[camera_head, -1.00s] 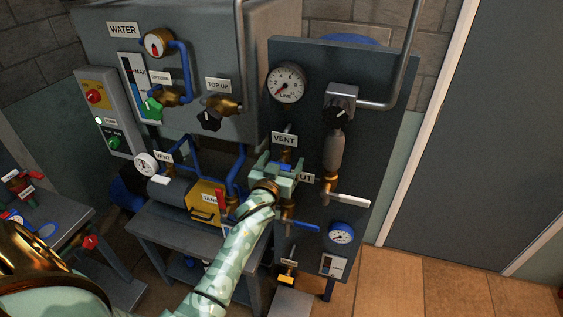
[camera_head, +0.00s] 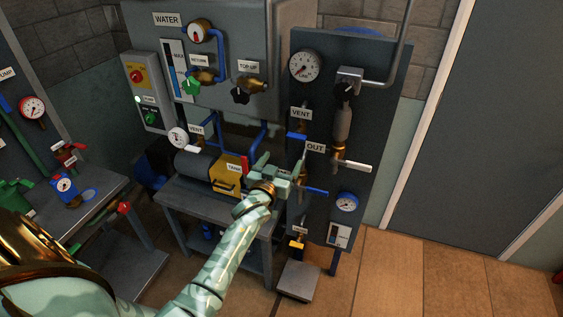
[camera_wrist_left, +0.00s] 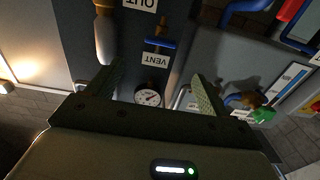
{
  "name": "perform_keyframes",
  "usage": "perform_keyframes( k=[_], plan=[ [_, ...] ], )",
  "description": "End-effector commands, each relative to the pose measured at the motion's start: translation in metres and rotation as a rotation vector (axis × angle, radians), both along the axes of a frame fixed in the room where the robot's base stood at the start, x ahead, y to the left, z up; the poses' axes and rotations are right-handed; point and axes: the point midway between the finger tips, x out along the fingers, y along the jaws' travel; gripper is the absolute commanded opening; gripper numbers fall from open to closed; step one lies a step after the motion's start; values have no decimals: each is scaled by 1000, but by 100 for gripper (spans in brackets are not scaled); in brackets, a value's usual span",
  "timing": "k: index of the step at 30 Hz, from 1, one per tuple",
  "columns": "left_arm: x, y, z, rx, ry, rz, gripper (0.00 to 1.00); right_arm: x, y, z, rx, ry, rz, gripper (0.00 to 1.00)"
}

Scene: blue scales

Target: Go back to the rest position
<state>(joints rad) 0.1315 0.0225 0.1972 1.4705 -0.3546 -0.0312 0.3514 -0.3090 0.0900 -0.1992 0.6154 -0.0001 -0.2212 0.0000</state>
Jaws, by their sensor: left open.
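My left gripper (camera_head: 286,172) is in front of the dark panel (camera_head: 376,130), below the OUT label and right of the yellow tank pump. Its jaws are open and empty; in the left wrist view the two fingers (camera_wrist_left: 155,88) stand apart with a gauge showing between them. The blue VENT handle (camera_head: 297,136) is above the gripper and clear of it; it also shows in the left wrist view (camera_wrist_left: 160,43). My right gripper is not in view.
The yellow TANK unit (camera_head: 226,182) sits on a grey table (camera_head: 190,205) just left of the gripper. A blue lever (camera_head: 315,191) and a white-handled lever (camera_head: 356,166) stick out from the panel nearby. The floor at the right is open.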

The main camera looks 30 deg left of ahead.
Motion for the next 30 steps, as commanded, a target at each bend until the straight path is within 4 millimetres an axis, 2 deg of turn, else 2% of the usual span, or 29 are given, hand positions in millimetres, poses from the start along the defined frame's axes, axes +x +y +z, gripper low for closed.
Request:
perform_keyframes(
  k=[5,12,18,19,20,23,26,27,29,30],
  plan=[
    [0,0,0,1,0,0,80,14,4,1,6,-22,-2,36],
    [0,0,0,0,0,0,80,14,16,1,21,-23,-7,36],
    [0,1,-1,24,9,1,80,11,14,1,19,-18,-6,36],
    [-1,1,-6,37,27,3,80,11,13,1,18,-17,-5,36],
    [-1,0,-16,43,53,3,80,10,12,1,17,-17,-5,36],
    [-6,-13,-68,55,178,-24,80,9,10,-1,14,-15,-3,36],
    [-29,-31,-149,67,345,-70,80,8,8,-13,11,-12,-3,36],
    [-44,-39,-184,71,414,-91,80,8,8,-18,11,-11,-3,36],
    [-69,-50,-234,76,517,-122,80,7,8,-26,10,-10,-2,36],
    [-88,-57,-266,80,584,-141,80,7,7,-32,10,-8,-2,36]
  ],
)
